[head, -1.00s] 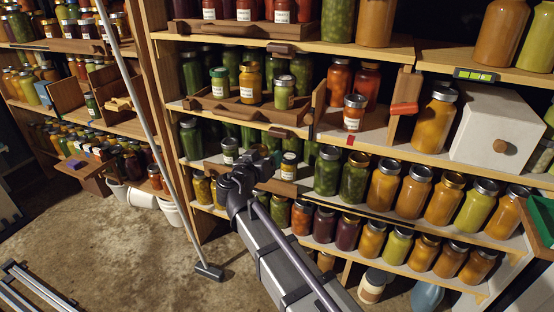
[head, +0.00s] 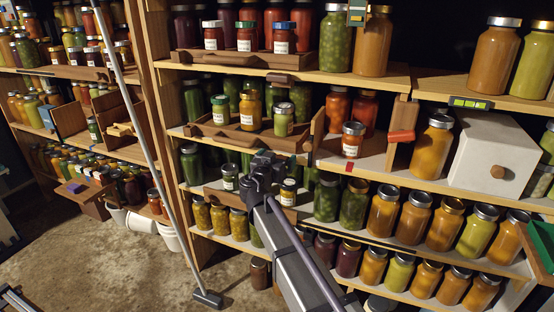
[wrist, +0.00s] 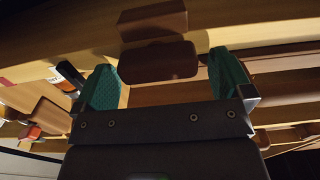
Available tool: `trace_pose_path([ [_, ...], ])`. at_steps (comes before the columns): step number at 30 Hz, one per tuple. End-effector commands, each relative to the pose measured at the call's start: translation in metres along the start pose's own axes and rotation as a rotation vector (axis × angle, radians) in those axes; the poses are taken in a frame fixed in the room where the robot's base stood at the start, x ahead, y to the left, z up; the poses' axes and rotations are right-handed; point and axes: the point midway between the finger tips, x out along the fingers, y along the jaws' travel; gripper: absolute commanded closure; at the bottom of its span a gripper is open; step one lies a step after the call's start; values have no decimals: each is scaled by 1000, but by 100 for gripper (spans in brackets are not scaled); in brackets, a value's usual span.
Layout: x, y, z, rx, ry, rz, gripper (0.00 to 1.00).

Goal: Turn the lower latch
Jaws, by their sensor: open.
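My gripper (head: 262,168) is in front of the shelving, at the level of the lower tray front, in the head view. In the wrist view its two teal fingers (wrist: 164,64) are spread apart, with nothing held. A rounded brown wooden block (wrist: 158,62) shows between and beyond them, with a second brown block (wrist: 152,20) above it. I cannot tell whether either is the lower latch, or how far off they are. An orange-red handle (head: 401,136) sits on a wooden upright, right of my gripper in the head view. The gripper hides part of the shelf behind it.
Jars fill the shelves close around my gripper, including a lidded jar (head: 230,177) to its left and green jars (head: 326,198) to its right. A white box (head: 498,158) with a wooden knob stands at right. A pole (head: 150,140) leans at left. The concrete floor (head: 110,262) is partly open.

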Motion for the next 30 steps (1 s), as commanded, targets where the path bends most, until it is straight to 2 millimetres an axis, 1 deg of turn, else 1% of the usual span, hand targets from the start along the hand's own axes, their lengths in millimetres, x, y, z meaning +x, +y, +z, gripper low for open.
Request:
trace_pose_path([
  [5,0,0,0,0,0,0,2],
  [20,0,0,0,0,0,1,50],
  [21,0,0,0,0,0,1,51],
  [30,0,0,0,-37,0,1,51],
])
